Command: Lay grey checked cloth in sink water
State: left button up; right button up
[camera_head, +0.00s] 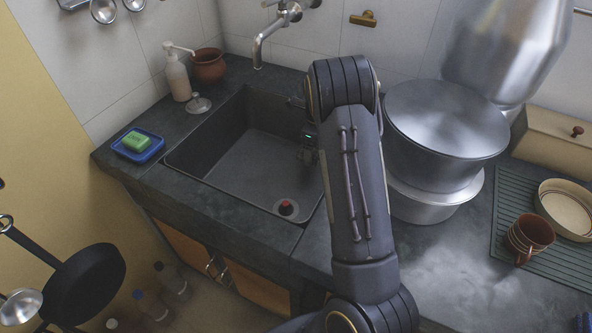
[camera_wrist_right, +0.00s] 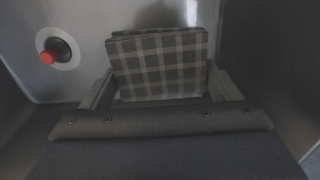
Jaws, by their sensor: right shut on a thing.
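The grey checked cloth (camera_wrist_right: 160,65) is a folded square between the fingers of my right gripper (camera_wrist_right: 165,85) in the right wrist view. My right gripper is shut on it. In the head view my right arm reaches over the sink (camera_head: 232,160), and the gripper (camera_head: 308,148) is mostly hidden behind the arm at the sink's right side. The cloth is not seen in the head view. The sink is dark grey, with a red-topped plug (camera_head: 286,208) near its front right corner; the plug also shows in the right wrist view (camera_wrist_right: 48,57). My left gripper is not in view.
A tap (camera_head: 262,48) hangs over the back of the sink. Large steel canisters (camera_head: 440,135) crowd the right side, near my arm.

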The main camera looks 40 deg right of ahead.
aim_at(314, 172)
notch_tip(314, 172, down, 8)
jog(key=shift+r+b, duration=0.25)
jog(key=shift+b, duration=0.1)
jog(key=shift+a, duration=0.1)
jog(key=shift+f, duration=0.15)
jog(key=o, duration=0.9)
jog(key=shift+c, duration=0.2)
notch_tip(314, 172, up, 12)
jog(key=shift+r+p, duration=0.1)
jog(key=shift+p, duration=0.65)
jog(key=s+a+r+n+t+y, duration=0.4)
jog(key=s+a+r+n, duration=0.8)
jog(key=a+n, duration=0.15)
jog(key=s+a+n, duration=0.4)
jog(key=s+n, duration=0.1)
jog(key=s+a+n+t, duration=0.1)
jog(key=s+a+n, duration=0.2)
jog(key=s+n, duration=0.2)
jog(key=s+a+n, duration=0.4)
jog(key=s+n, duration=0.1)
jog(key=shift+s+a+f+n+t, duration=0.15)
jog(key=shift+s+a+n+t, duration=0.05)
jog(key=shift+a+n+t, duration=0.1)
